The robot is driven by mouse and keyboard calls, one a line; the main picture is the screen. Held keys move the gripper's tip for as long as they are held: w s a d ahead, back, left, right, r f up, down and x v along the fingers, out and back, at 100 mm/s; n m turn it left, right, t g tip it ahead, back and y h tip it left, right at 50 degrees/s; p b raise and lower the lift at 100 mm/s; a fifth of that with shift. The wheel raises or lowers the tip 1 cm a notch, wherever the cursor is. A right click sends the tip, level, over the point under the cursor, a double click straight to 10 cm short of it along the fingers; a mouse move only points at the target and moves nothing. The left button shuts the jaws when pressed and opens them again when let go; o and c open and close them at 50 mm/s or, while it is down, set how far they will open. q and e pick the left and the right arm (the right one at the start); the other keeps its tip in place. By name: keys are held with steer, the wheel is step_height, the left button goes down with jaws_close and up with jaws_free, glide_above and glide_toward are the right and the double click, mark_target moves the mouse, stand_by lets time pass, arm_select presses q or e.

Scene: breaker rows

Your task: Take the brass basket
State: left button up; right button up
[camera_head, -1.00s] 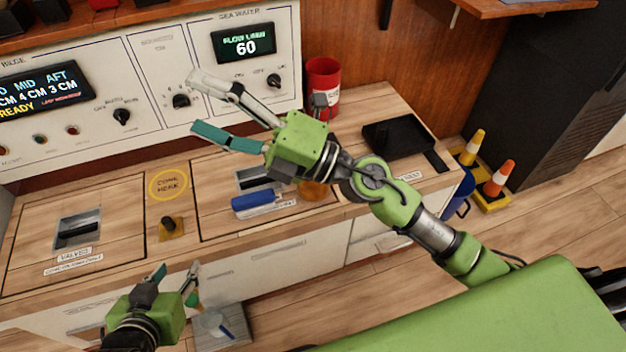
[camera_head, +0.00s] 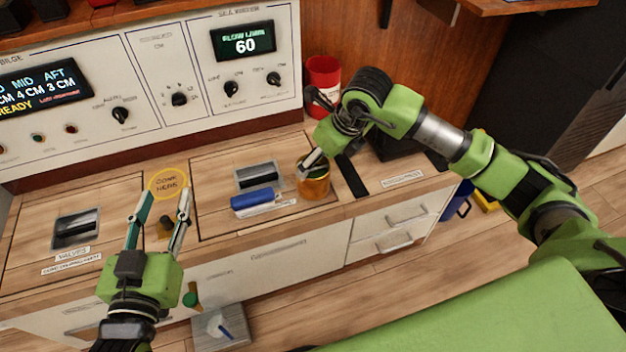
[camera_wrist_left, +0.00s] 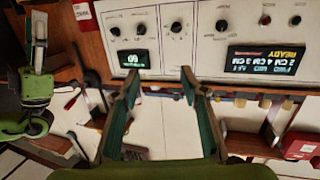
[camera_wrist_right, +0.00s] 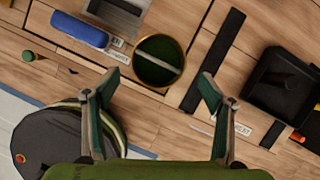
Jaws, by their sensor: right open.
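The brass basket (camera_head: 314,184) is a round, amber-brown cup standing upright on the wooden counter. In the right wrist view its open rim (camera_wrist_right: 160,62) faces me, with a pale bar, seemingly its handle, lying across the opening. My right gripper (camera_head: 314,161) is over the basket, pointing down; part of it is hidden behind its own wrist. In the right wrist view its fingers (camera_wrist_right: 157,84) are open and apart, with the basket ahead of the gap and nothing held. My left gripper (camera_head: 166,193) is open and empty at the counter's front left, by the yellow ring.
A blue cylinder (camera_head: 253,199) lies left of the basket, beside a recessed handle (camera_head: 259,176). A black strip (camera_head: 352,176) and black tray (camera_wrist_right: 286,82) are to the right. A red can (camera_head: 322,78) stands behind.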

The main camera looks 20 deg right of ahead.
mark_target(315, 169)
steer(key=b+x, duration=0.1)
steer(key=x, duration=0.4)
steer(key=shift+w+f, duration=0.1)
steer(key=shift+f, duration=0.05)
steer(key=shift+a+f, duration=0.1)
steer(key=shift+f, duration=0.15)
steer(key=b+x, duration=0.1)
steer(key=x, duration=0.1)
steer(key=b+x, duration=0.1)
steer(key=x, duration=0.1)
steer(key=shift+w+a+f, duration=0.2)
steer(key=shift+w+a, duration=0.05)
steer(key=shift+w, duration=0.15)
arm_select(q)
steer(key=s+r+t+h, duration=0.1)
steer(key=s+r+t, duration=0.2)
steer(key=r, duration=0.5)
steer(key=s+r+t+h, duration=0.2)
steer(key=r+t, duration=0.4)
steer(key=r, duration=0.2)
steer(key=shift+s+d+r+h, duration=0.3)
steer(key=shift+s+r, duration=0.05)
steer(key=shift+s, duration=0.05)
arm_select(e)
steer(key=shift+f, duration=0.1)
steer(key=shift+w, duration=0.1)
steer(key=c, duration=1.4)
